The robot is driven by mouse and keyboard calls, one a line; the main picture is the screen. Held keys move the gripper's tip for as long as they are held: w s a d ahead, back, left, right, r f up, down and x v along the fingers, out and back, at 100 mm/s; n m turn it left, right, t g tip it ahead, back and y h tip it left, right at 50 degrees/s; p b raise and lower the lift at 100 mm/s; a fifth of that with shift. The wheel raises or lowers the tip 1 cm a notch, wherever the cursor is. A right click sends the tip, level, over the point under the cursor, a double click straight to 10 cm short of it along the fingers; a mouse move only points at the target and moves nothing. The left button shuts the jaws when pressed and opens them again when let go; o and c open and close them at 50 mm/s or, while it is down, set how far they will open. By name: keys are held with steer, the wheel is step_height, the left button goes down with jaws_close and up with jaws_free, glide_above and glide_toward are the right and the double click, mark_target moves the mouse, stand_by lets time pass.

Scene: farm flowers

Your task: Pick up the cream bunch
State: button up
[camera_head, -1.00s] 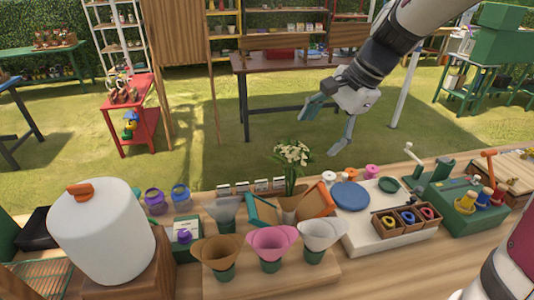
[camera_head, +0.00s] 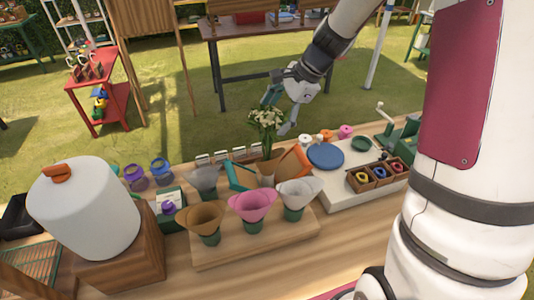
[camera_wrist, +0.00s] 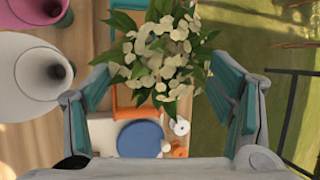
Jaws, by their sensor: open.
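The cream bunch (camera_head: 266,121), cream flowers with green leaves, stands upright in a tan cone holder (camera_head: 267,171) on the wooden counter. My gripper (camera_head: 278,111) is open, with its fingers at the height of the flower heads, at their back right in the head view. In the wrist view the cream bunch (camera_wrist: 160,58) shows between the spread fingers of my gripper (camera_wrist: 163,92), towards the top of the picture. I cannot tell whether either finger touches the leaves. The stems are mostly hidden by the flower heads in the wrist view.
Brown (camera_head: 207,217), pink (camera_head: 253,205) and white (camera_head: 298,192) cone holders stand in a row in front. An orange-framed piece (camera_head: 295,160) stands beside the bunch. A blue disc (camera_head: 325,155) lies to the right, and a large white canister (camera_head: 85,208) stands at left.

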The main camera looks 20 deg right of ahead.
mark_target(268, 126)
steer(key=shift+p+x, duration=0.5)
steer(key=shift+x, duration=2.15)
steer(key=shift+a+r, duration=0.1)
jaws_close()
